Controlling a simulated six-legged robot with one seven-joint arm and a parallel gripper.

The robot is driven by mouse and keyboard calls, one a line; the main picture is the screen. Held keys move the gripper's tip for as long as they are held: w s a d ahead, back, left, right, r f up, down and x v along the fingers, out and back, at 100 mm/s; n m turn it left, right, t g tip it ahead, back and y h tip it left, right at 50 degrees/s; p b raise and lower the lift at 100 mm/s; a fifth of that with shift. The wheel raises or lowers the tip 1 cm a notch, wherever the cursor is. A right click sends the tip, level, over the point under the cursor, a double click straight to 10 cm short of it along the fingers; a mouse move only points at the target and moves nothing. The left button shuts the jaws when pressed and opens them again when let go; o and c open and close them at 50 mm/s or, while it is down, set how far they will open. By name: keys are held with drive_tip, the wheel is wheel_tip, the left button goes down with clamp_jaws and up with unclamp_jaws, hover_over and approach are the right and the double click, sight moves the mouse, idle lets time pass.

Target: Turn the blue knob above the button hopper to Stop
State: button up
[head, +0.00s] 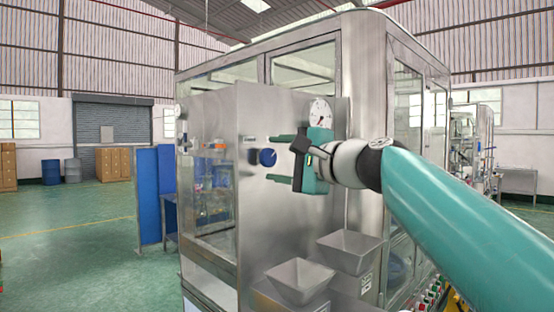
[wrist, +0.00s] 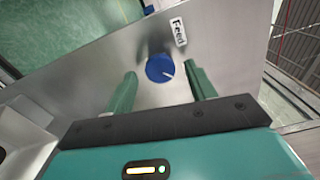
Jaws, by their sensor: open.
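The blue knob (head: 267,157) is on the steel side panel of the machine, above and left of two steel hoppers. In the wrist view the knob (wrist: 160,69) is round, with a white pointer line toward the picture's lower right. A label reading "Feed" (wrist: 178,32) is beside it; no Stop label is legible. My gripper (head: 272,159) is open and faces the panel, its two teal fingers apart. In the wrist view my gripper (wrist: 160,76) has one finger on each side of the knob, with gaps showing. Contact with the panel cannot be told.
The two hoppers (head: 300,276) (head: 346,247) jut out below my gripper. A round gauge (head: 320,112) is above it on the panel. The glazed steel cabinet (head: 362,75) stands behind. Open green floor (head: 80,230) lies to the left, beyond a blue screen (head: 150,195).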

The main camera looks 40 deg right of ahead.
drive_tip(key=s, duration=1.3)
drive_tip(key=shift+d, duration=0.15)
drive_tip(key=w+a+f+n+g+y, duration=0.1)
drive_tip(key=w+a+f+n+g, duration=0.3)
drive_tip(key=a+f, duration=0.55)
drive_tip(key=w+a+f+n+g+y, duration=0.1)
drive_tip(key=w+a+f+n+g, duration=0.2)
drive_tip(key=w+a+f+n, duration=0.45)
drive_tip(key=s+a+f+n+g+h, duration=0.1)
drive_tip(key=s+a+f+n, duration=0.1)
drive_tip(key=f, duration=0.6)
drive_tip(key=s+a+f+n+g, duration=0.2)
drive_tip(key=a+f, duration=0.3)
drive_tip(key=f, duration=0.3)
drive_tip(key=s+a+f+n+g+h, duration=0.1)
drive_tip(key=s+a+f+n+g, duration=0.1)
drive_tip(key=f, duration=0.7)
drive_tip(key=shift+s+a+n+h, duration=0.3)
drive_tip(key=shift+s+a+n, duration=0.35)
drive_tip(key=shift+s+n, duration=0.2)
drive_tip(key=shift+d, duration=0.1)
